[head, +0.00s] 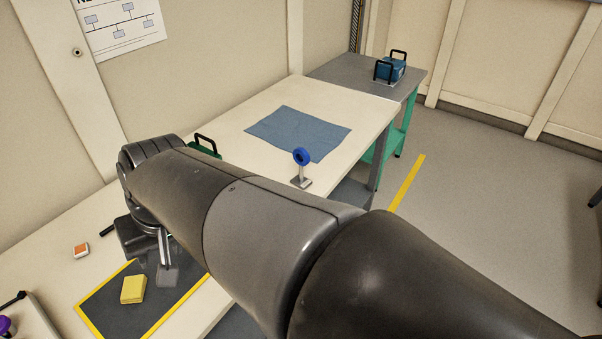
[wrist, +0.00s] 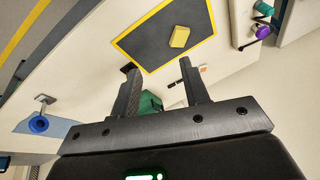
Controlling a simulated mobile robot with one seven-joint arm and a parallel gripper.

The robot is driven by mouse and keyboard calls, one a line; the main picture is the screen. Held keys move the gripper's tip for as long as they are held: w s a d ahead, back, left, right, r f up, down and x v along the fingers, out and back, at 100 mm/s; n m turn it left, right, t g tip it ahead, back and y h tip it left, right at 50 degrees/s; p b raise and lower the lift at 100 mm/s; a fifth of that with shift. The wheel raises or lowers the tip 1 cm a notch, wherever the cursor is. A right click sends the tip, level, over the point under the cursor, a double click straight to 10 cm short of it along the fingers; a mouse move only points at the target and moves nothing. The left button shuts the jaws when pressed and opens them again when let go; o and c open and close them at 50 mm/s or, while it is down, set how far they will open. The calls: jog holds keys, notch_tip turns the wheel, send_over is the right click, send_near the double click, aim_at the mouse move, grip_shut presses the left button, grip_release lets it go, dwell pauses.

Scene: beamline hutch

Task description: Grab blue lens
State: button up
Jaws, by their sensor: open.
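The blue lens (head: 303,156) is a blue ring upright on a small grey stand near the right edge of the long pale table. It also shows at the left of the wrist view (wrist: 39,124). My gripper (wrist: 160,70) is open, with nothing between its fingers. In the head view my gripper (head: 164,262) is over the near part of the table, by a dark mat, well to the left of the lens and apart from it. My arm crosses the head view in front of the lens and hides part of the table.
The yellow-edged dark mat (head: 108,303) bears a yellow block (head: 133,289). A blue cloth (head: 298,130) lies behind the lens. A green object with a black handle (head: 205,146) is partly hidden by my arm. A blue case (head: 390,69) stands on the far grey-topped table (head: 345,75).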

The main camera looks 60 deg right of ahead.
jog(key=w+d+f+m+t+y, duration=0.2)
jog(key=w+d+f+m, duration=0.15)
jog(key=d+m, duration=0.3)
jog(key=w+d+f+m+t+y, duration=0.1)
jog(key=w+d+f+m+y, duration=0.15)
jog(key=w+d+m, duration=0.4)
jog(key=w+d+f+m+t+y, duration=0.15)
jog(key=d+m, duration=0.25)
jog(key=d, duration=0.5)
jog(key=m+t+h, duration=0.9)
jog(key=m+t, duration=0.1)
jog(key=m, duration=0.7)
send_near(301, 164)
jog(key=w, duration=0.1)
jog(key=w+r, duration=0.1)
jog(key=w, duration=0.1)
jog(key=w+r, duration=0.1)
jog(key=shift+w+d, duration=0.35)
jog(key=shift+d, duration=0.05)
jog(key=w, duration=0.3)
jog(key=w+d, duration=0.1)
jog(key=w, duration=0.2)
jog(key=shift+d, duration=0.1)
jog(key=shift+s, duration=0.1)
grip_shut()
